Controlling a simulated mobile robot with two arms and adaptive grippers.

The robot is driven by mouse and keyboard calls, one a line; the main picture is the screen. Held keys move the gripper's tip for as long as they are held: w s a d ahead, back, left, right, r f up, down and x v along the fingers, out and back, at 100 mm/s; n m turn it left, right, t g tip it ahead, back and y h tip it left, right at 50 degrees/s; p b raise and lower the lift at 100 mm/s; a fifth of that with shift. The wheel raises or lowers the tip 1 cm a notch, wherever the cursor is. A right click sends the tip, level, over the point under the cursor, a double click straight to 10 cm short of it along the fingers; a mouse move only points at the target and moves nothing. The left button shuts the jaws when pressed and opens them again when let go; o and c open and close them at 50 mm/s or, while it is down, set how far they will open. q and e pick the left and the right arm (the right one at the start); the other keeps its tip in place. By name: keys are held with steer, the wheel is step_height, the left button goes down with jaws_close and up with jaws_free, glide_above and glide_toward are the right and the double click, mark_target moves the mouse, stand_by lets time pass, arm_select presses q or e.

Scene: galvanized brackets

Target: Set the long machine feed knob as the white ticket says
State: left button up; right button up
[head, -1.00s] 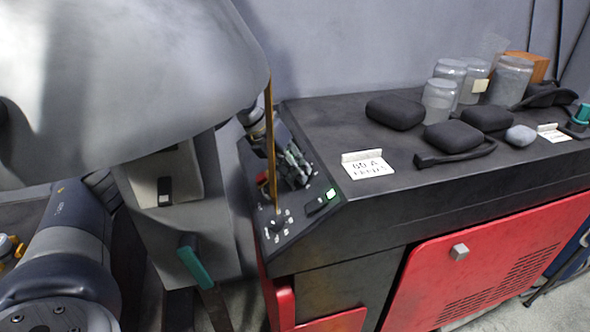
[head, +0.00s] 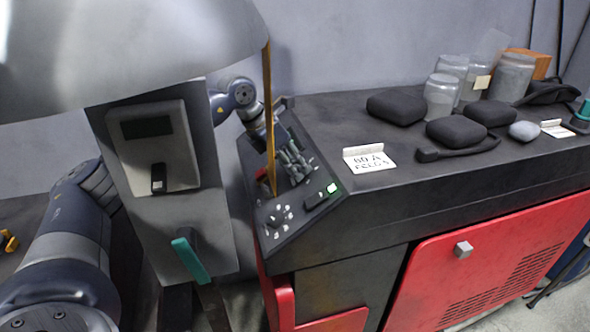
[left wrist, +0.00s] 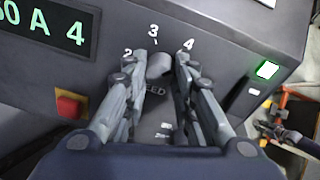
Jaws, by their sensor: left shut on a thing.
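The feed knob (left wrist: 160,65) is a dark grey knob on the sloping panel, with the numbers 2, 3 and 4 around it and the word FEED partly hidden below. My left gripper (left wrist: 162,62) has its two fingers closed on either side of it. In the head view my left gripper (head: 292,163) is over the panel at the machine's left end, and its fingers hide the knob. The white ticket (head: 368,160) stands on the black top; it reads about "60 A FEED" and a last digit too small to be sure of. My right gripper is not in view.
Black pouches (head: 395,108), glass jars (head: 441,97) and another white card (head: 557,128) are on the top. A grey post (head: 185,225) stands left.

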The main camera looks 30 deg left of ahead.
arm_select(q)
steer(key=m+b, duration=0.2)
steer(key=m, duration=0.3)
steer(key=shift+a+f+t+b, duration=0.1)
steer(key=shift+f+t+b, duration=0.05)
steer(key=shift+t+b, duration=0.25)
steer(key=m+b, duration=0.1)
steer(key=m, duration=0.2)
steer(key=shift+m, duration=0.3)
steer(key=shift+m+b, duration=0.3)
steer(key=shift+m, duration=0.1)
steer(key=o, duration=1.1)
steer(key=shift+c, duration=0.2)
steer(key=v, duration=1.2)
steer(key=shift+s, duration=0.3)
